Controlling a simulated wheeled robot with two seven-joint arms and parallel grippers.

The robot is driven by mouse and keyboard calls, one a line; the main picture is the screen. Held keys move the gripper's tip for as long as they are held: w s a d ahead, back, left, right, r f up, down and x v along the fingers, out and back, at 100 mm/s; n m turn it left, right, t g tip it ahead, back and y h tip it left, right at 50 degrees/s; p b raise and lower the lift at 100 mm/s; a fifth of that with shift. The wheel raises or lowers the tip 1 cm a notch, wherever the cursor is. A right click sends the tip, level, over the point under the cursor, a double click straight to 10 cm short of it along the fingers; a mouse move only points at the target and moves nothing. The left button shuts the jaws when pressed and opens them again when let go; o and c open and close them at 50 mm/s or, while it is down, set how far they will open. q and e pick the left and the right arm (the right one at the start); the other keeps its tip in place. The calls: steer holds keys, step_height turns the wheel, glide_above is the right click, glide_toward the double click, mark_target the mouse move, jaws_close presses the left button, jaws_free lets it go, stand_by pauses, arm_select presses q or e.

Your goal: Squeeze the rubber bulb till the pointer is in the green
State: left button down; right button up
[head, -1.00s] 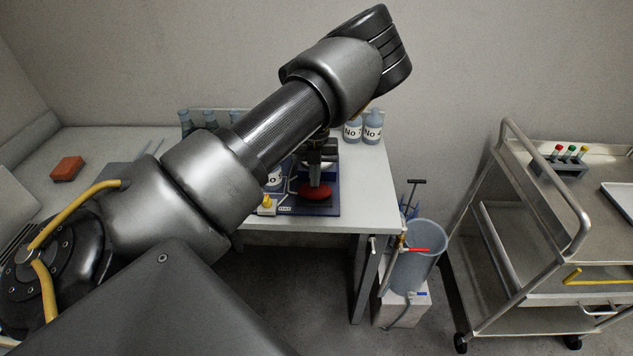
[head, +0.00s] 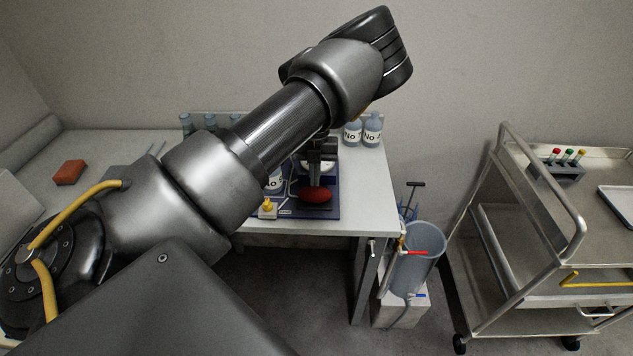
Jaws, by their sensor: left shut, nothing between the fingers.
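The red rubber bulb (head: 314,195) lies on a dark blue board (head: 331,212) near the front edge of the white table. My left gripper (head: 315,178) is shut and empty, pointing down just above and behind the bulb; I cannot tell whether it touches it. A pale round part, perhaps the gauge face (head: 330,168), shows partly behind the gripper. Its pointer and green zone are hidden. My left arm covers much of the middle of the view. My right gripper is not in view.
A yellow-topped part (head: 267,207) sits left of the bulb. Labelled bottles (head: 372,130) stand at the table's back right. A red block (head: 69,172) lies far left. A blue-grey bin (head: 417,258) and a steel trolley (head: 535,230) stand to the right.

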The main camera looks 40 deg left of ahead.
arm_select(q)
steer(key=shift+f, duration=0.15)
steer(key=shift+f+b, duration=0.9)
steer(key=shift+f, duration=0.4)
steer(key=shift+r+p, duration=1.05)
steer(key=shift+r, duration=0.4)
step_height(320, 180, up, 6)
steer(key=p, duration=0.4)
